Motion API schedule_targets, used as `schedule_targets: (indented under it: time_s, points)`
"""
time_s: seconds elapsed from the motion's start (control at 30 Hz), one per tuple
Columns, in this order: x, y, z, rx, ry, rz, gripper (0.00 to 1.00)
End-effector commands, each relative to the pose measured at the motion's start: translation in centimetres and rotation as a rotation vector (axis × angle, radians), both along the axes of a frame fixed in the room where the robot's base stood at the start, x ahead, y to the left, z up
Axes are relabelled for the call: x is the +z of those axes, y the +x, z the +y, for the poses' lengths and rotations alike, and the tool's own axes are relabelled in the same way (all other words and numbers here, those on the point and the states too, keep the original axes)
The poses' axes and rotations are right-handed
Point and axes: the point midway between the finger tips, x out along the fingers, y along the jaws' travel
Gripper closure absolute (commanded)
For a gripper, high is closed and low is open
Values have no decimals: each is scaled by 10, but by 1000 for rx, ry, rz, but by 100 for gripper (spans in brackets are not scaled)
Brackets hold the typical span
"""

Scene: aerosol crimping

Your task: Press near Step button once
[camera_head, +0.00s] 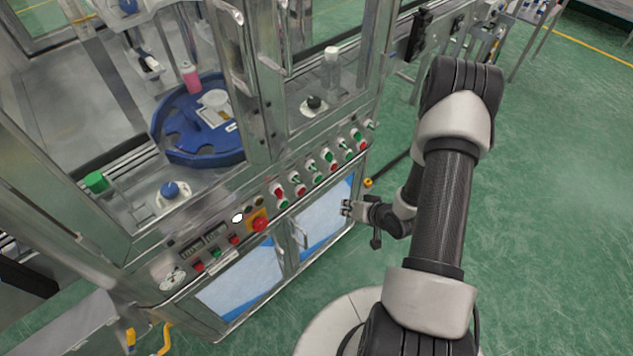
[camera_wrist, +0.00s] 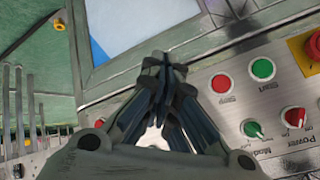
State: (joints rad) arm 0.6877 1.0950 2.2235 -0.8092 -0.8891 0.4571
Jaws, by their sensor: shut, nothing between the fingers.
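The machine's front control panel (camera_head: 304,178) carries a sloping row of red and green buttons and knobs. In the wrist view, a red button (camera_wrist: 221,84) and a green button (camera_wrist: 262,68) sit side by side with small, inverted labels; I cannot read for sure which says Step. Another red button (camera_wrist: 99,124) shows at the left, beside my gripper. My gripper (camera_wrist: 165,62) is shut and empty, its fingertips together left of the red and green pair. In the head view, my gripper (camera_head: 347,208) is at the cabinet's right edge, below the panel row.
A green-capped knob (camera_wrist: 252,128) and a red Power knob (camera_wrist: 293,117) are below the pair. A red emergency stop (camera_head: 259,224) on a yellow plate is farther left. Cabinet doors (camera_head: 240,283) with handles lie below the panel. Green floor (camera_head: 560,200) is open on the right.

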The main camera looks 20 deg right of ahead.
Motion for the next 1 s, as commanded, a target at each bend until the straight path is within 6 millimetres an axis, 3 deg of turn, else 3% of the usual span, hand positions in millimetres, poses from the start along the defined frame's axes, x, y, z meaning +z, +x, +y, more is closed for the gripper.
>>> schedule_targets:
  time_s: [0.47,1.0]
  points:
    - [-1,5,2,1,3,-2,100]
    - [-1,69,25,2,1,-2,100]
